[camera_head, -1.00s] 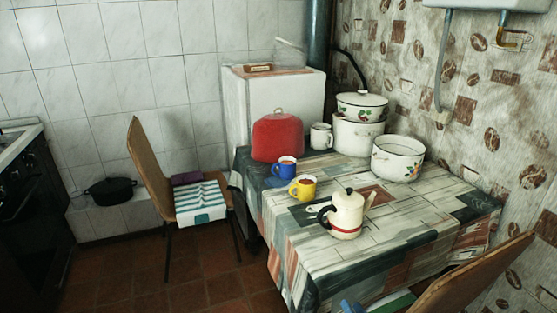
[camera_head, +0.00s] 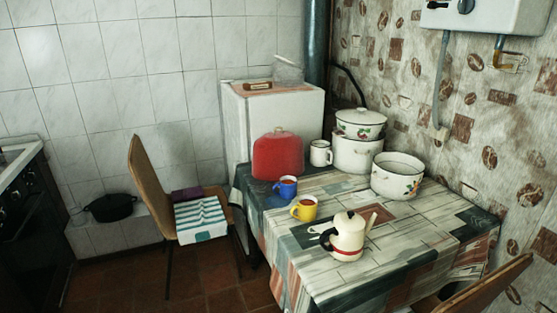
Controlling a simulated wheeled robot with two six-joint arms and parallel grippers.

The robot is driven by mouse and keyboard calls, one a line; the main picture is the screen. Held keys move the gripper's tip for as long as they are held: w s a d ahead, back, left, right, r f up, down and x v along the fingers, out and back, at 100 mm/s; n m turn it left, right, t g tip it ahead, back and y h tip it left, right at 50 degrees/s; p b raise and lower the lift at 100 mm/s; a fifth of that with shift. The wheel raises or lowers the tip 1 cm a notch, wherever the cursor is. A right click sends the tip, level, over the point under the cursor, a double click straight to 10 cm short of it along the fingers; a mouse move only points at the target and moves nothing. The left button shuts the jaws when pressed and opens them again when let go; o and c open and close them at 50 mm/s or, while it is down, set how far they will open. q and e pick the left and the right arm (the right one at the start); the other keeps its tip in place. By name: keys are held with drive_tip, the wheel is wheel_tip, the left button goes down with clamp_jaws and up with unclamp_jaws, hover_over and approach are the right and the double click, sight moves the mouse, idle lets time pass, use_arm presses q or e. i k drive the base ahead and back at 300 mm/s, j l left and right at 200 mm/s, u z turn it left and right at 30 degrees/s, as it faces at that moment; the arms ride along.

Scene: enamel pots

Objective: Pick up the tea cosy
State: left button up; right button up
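The tea cosy is a red, dome-shaped cover (camera_head: 279,157) with a small knob on top. It stands upright at the far left part of the table (camera_head: 400,262), in front of the white cabinet. A blue mug (camera_head: 286,187) stands just in front of it, and a white mug (camera_head: 321,153) stands to its right. Neither of my grippers shows in the head view.
A yellow mug (camera_head: 304,209) and a cream teapot (camera_head: 348,238) stand nearer on the table. White enamel pots (camera_head: 397,176) stand at the back right. A chair with a striped cloth (camera_head: 200,219) is left of the table. Another chair back (camera_head: 480,288) is at front right.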

sight(276, 155)
drive_tip(key=i+j+z, duration=0.1)
drive_tip(key=i+j, duration=0.25)
drive_tip(key=i+j+z, duration=0.1)
drive_tip(key=i+j, duration=0.25)
drive_tip(key=j, duration=0.15)
drive_tip(key=i+j, duration=0.3)
drive_tip(key=j, duration=0.2)
drive_tip(key=i+j+z, duration=0.15)
drive_tip(key=i+j, duration=0.2)
drive_tip(key=j, duration=0.15)
